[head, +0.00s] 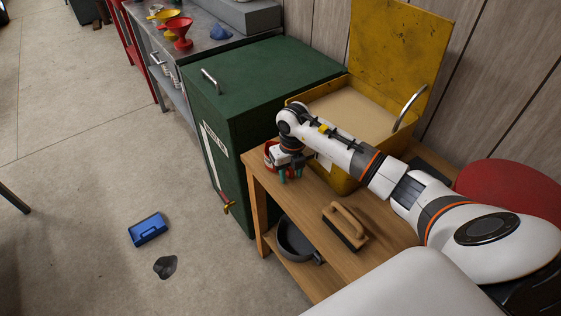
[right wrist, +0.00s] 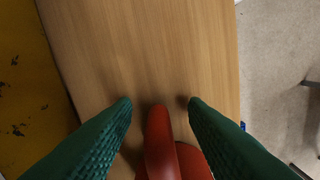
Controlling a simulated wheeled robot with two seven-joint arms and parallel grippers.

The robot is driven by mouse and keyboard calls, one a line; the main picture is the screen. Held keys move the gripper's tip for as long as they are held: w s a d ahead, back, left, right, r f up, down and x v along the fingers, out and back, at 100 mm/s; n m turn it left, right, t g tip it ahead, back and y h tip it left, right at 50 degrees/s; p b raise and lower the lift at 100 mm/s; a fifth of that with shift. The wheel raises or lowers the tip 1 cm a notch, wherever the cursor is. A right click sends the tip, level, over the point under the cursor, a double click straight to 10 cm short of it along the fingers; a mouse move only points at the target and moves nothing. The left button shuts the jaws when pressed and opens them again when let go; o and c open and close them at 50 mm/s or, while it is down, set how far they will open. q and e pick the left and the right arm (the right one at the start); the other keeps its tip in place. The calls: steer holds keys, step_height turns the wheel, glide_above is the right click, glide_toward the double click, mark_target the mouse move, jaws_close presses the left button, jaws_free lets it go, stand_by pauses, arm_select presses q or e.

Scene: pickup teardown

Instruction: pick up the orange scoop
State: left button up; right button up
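The orange scoop (head: 269,156) is at the far left end of the wooden bench, partly hidden behind my right gripper in the head view. In the right wrist view its red-orange handle (right wrist: 160,145) points up the picture from the bottom middle, and part of its rounded body (right wrist: 193,162) shows beside it. My right gripper (head: 290,175) points down at the scoop. Its green fingers (right wrist: 160,112) are spread, one on each side of the handle, with gaps between. My left gripper is not in view.
The wooden bench (head: 308,203) also holds a wooden-handled brush (head: 347,222) and an open yellow sand bin (head: 345,177). A green cabinet (head: 255,80) stands close behind the bench's end. A dark pan (head: 293,240) sits on the lower shelf. A blue case (head: 148,229) lies on the floor.

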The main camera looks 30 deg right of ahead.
steer(key=shift+c, duration=0.2)
jaws_close()
steer(key=shift+r, duration=0.1)
